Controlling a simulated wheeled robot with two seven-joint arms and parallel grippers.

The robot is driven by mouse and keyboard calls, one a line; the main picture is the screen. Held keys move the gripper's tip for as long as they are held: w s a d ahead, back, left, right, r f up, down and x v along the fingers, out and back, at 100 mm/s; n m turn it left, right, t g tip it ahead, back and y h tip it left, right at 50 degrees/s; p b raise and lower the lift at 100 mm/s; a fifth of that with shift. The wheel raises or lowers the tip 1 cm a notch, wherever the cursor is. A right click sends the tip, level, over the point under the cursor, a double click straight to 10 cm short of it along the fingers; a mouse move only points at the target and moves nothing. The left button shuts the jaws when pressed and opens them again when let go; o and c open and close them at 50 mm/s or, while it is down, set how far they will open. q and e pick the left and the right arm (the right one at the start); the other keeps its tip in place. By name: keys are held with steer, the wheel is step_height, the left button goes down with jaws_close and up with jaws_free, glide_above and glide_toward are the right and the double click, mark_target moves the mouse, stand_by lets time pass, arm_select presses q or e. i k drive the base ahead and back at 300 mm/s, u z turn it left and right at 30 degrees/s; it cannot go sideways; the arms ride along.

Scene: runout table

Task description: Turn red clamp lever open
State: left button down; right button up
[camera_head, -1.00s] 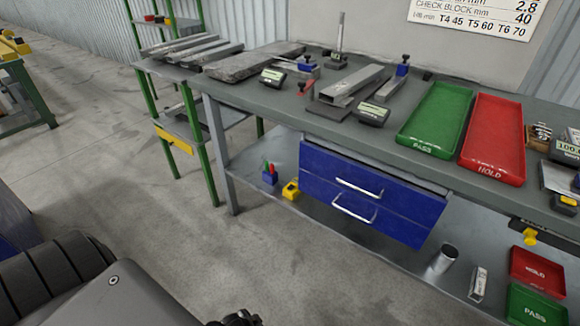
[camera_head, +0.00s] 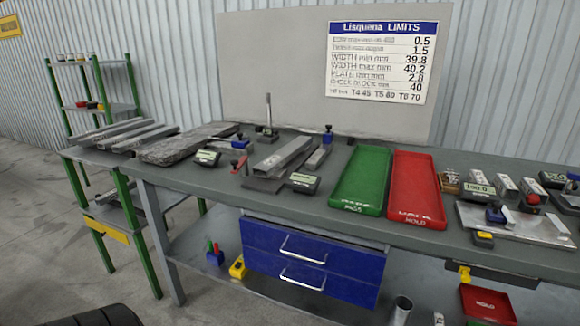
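A small red lever (camera_head: 239,163) shows on the grey bench top (camera_head: 330,222), left of the middle. It sits beside a metal channel piece (camera_head: 284,152) that lies on a dark flat plate. A blue-topped part (camera_head: 240,144) stands just behind the lever, and another blue-topped part (camera_head: 328,136) stands at the far end of the metal pieces. Whether the lever is open or closed is too small to tell. Neither of my grippers is in view.
Small displays (camera_head: 207,157) and (camera_head: 303,182) flank the metal pieces. A green PASS tray (camera_head: 361,180) and a red HOLD tray (camera_head: 416,185) lie to the right. Blue drawers (camera_head: 312,264) are under the bench. A limits board (camera_head: 382,62) hangs behind. Free floor lies at left.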

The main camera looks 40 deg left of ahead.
mark_target(237, 164)
steer(key=z, duration=0.1)
steer(key=i, duration=1.05)
steer(key=u, duration=2.05)
